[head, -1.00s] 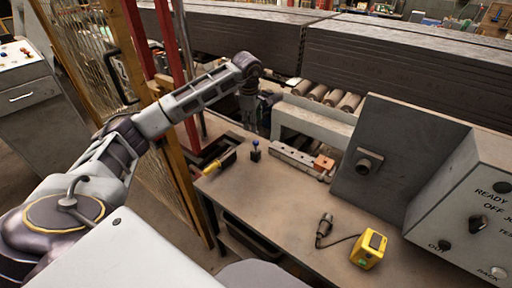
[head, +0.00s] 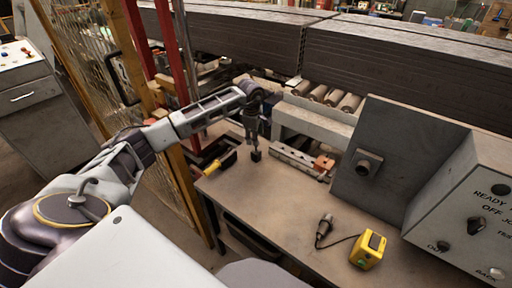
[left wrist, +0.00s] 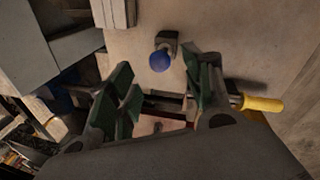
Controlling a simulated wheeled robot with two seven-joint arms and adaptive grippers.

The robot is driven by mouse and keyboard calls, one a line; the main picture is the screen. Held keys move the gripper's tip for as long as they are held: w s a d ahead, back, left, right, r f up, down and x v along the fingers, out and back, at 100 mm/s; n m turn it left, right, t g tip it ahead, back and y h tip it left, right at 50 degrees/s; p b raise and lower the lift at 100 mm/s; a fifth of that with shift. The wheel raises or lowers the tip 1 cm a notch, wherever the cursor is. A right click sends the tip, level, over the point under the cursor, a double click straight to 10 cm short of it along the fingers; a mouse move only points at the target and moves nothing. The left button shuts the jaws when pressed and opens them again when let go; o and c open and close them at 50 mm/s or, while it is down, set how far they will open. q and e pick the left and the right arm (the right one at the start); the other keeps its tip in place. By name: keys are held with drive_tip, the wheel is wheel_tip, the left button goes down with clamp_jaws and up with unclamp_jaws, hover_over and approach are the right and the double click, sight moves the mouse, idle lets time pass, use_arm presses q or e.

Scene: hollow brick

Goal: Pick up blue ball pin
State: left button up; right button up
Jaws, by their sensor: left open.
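The blue ball pin shows in the left wrist view as a round blue ball (left wrist: 160,61) on a dark block, standing on the table ahead of my fingers. In the head view only its dark base (head: 256,156) shows; the ball is hidden by my gripper. My left gripper (head: 254,142) points down right over the pin. In the left wrist view its two green-padded fingers (left wrist: 162,88) are open and empty, with the ball just beyond the fingertips and between their lines. My right gripper is not in view.
A metal rail with an orange block (head: 323,163) is right of the pin. A yellow device (head: 369,249) with a cabled plug sits at the front. The middle table (head: 270,200) is clear.

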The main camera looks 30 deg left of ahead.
sight(256, 150)
use_arm(q)
drive_tip(key=shift+f, duration=0.1)
drive_tip(key=f, duration=0.2)
drive_tip(key=f+p, duration=0.1)
drive_tip(key=f, duration=0.1)
drive_tip(key=shift+w+d, duration=0.1)
drive_tip(key=shift+w, duration=0.25)
drive_tip(key=shift+w+f, duration=0.1)
drive_tip(key=shift+f, duration=0.3)
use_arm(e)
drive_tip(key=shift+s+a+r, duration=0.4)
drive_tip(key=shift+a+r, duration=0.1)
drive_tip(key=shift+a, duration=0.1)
use_arm(q)
drive_tip(key=shift+c, duration=0.4)
clamp_jaws()
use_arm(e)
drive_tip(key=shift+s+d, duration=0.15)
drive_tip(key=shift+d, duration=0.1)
